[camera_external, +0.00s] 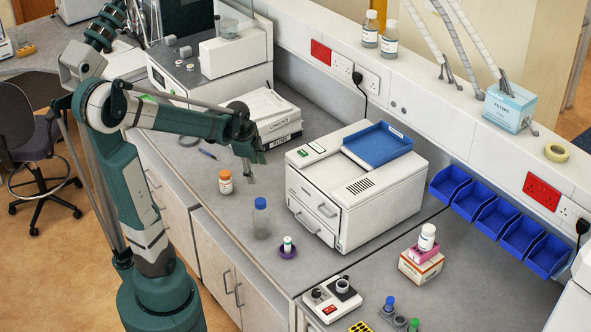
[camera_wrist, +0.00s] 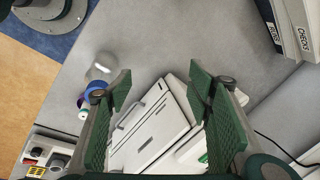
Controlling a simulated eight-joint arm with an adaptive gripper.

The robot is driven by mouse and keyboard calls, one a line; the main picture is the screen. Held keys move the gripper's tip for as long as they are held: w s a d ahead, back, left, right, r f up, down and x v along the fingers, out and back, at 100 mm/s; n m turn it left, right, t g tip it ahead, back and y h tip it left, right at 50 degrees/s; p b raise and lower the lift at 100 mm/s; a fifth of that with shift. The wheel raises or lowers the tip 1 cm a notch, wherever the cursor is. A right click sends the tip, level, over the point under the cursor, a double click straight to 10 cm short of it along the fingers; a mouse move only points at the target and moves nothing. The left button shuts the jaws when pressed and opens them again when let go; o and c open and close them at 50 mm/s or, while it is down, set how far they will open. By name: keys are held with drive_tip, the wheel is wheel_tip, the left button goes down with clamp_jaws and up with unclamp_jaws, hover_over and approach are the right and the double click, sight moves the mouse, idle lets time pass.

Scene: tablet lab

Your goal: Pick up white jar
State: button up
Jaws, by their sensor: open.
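A white jar (camera_external: 427,237) with a white cap stands upright on a small stack of pink and orange-white boxes (camera_external: 420,264), right of the white benchtop machine. I do not make it out in the wrist view. My gripper (camera_external: 250,178) is above the bench, left of the machine and well away from the jar. In the wrist view my gripper (camera_wrist: 160,88) has its two green fingers wide apart with nothing between them. A smaller white vial (camera_external: 287,243) sits in a purple ring on the bench.
The white machine (camera_external: 330,208) with a blue tray (camera_external: 378,145) stands between my gripper and the jar. An orange-capped jar (camera_external: 225,182) and a blue-capped clear bottle (camera_external: 261,218) stand near my gripper. Blue bins (camera_external: 497,222) line the back wall. A control box (camera_external: 333,299) lies in front.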

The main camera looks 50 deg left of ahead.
sight(225, 173)
drive_tip(key=a+f+m+g+p, duration=0.1)
drive_tip(key=a+f+m, duration=0.1)
drive_tip(key=a+f, duration=0.2)
drive_tip(key=s+a+f+m+g+p, duration=0.1)
drive_tip(key=a+f+m, duration=0.2)
drive_tip(key=a, duration=0.6)
drive_tip(key=s+a+f+m+h+p, duration=0.1)
drive_tip(key=a+f+m, duration=0.1)
drive_tip(key=a+f, duration=0.3)
drive_tip(key=shift+a+m+g, duration=0.4)
drive_tip(key=shift+a, duration=0.7)
drive_tip(key=shift+f, duration=1.25)
drive_tip(key=shift+f, duration=0.1)
drive_tip(key=shift+s+f+p, duration=0.1)
drive_tip(key=shift+f+p, duration=0.2)
drive_tip(key=shift+f, duration=2.2)
drive_tip(key=shift+c, duration=0.2)
drive_tip(key=c, duration=1)
